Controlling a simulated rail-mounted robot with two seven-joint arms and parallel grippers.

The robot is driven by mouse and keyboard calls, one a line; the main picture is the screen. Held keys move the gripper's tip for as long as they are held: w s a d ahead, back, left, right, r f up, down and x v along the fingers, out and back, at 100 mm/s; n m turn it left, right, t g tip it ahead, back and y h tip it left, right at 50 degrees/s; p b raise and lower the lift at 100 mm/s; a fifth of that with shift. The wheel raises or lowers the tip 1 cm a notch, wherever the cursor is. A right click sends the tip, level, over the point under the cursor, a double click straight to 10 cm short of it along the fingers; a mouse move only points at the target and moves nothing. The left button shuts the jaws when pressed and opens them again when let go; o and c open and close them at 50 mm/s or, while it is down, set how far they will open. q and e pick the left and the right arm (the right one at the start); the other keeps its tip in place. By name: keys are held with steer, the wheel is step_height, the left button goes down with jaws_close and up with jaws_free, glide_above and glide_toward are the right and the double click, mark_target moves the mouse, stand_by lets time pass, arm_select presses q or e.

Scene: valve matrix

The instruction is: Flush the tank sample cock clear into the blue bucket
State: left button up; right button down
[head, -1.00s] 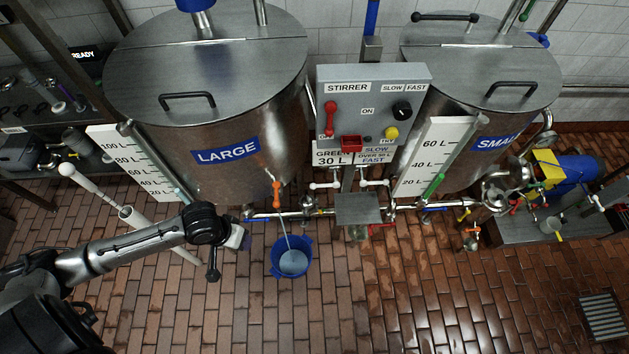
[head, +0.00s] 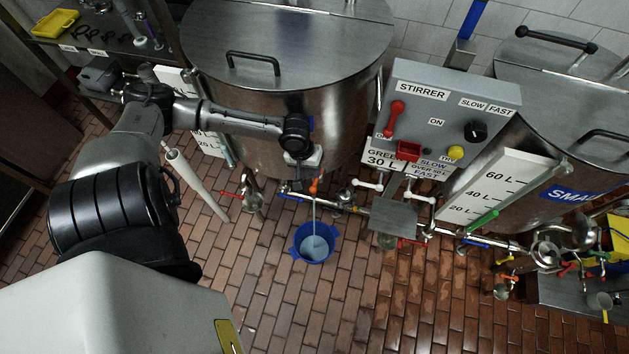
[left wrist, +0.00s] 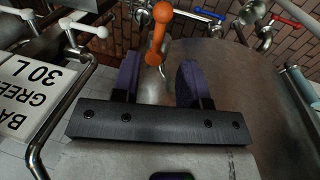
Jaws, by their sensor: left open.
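The sample cock with its orange handle (head: 313,187) sits low on the front of the large steel tank (head: 340,75). A pale stream runs from it into the blue bucket (head: 314,243) on the floor, which holds pale liquid. My left gripper (head: 304,163) is close above the cock, in front of the tank. In the left wrist view my left gripper (left wrist: 160,70) has its purple fingers apart. The orange handle (left wrist: 158,37) shows in line with the gap, just beyond the fingertips. Nothing is held. My right gripper is out of view.
The stirrer control box (head: 440,125) stands right of the large tank. Pipes with a blue-handled valve (head: 291,198) run low along the tank. A white pipe (head: 195,182) leans at left. The brick floor around the bucket is clear.

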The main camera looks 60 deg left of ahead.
mark_target(314, 183)
arm_select(q)
steer(key=shift+w+d+f+b, duration=0.15)
steer(key=shift+w+f+b, duration=0.05)
steer(key=shift+f, duration=0.95)
steer(key=shift+w+d+f+b, duration=0.15)
steer(key=shift+w+f+b, duration=0.05)
steer(key=shift+f, duration=0.95)
steer(key=shift+w+d+f+b, duration=0.15)
steer(key=shift+w+f+b, duration=0.05)
steer(key=shift+f, duration=0.95)
jaws_close()
